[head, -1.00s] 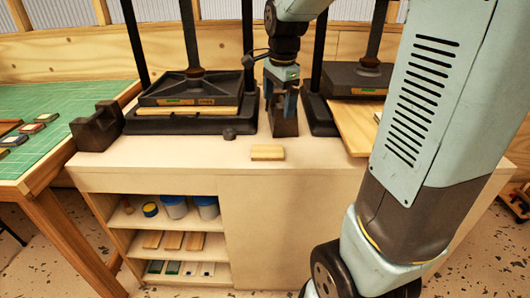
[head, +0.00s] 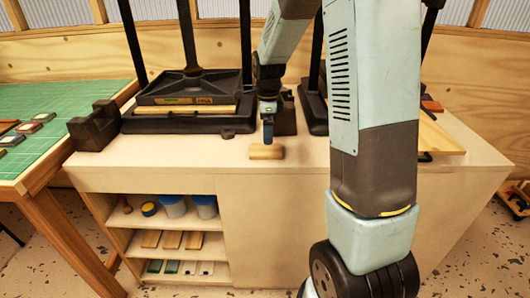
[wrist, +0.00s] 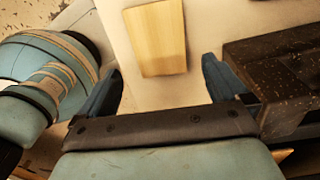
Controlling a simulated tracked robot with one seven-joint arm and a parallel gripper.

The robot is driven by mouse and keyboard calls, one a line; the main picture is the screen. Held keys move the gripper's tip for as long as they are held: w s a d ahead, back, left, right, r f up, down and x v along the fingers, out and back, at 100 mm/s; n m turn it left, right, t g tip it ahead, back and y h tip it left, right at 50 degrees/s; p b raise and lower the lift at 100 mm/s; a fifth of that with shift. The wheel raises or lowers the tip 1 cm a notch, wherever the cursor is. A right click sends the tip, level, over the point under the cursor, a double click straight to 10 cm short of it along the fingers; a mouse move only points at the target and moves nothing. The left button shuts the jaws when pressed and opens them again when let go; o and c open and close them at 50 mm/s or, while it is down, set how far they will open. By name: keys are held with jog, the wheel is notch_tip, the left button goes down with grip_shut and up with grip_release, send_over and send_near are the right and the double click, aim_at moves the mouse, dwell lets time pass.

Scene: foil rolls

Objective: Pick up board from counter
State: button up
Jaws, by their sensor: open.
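The board (head: 266,152), a small pale wooden block, lies flat on the counter (head: 330,165) near its front edge. In the wrist view the board (wrist: 157,38) is ahead of my gripper (wrist: 162,72), roughly between the lines of its two blue fingers. The fingers are apart, with nothing between them. In the head view my gripper (head: 267,138) is just behind and above the board, seen nearly edge-on; the exact height gap is hard to judge.
A dark block (wrist: 275,65) stands close to the right finger. A black press (head: 190,100) is left of my arm; another is partly hidden by it. A dark notched block (head: 95,127) sits at the counter's left end.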

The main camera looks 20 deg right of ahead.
aim_at(266, 149)
jog(key=shift+w+a+f, duration=0.1)
jog(key=shift+a+f, duration=0.05)
jog(key=shift+f, duration=1.6)
jog(key=shift+a+f, duration=0.15)
jog(key=shift+f, duration=1.6)
jog(key=shift+c, duration=0.2)
jog(key=c, duration=0.9)
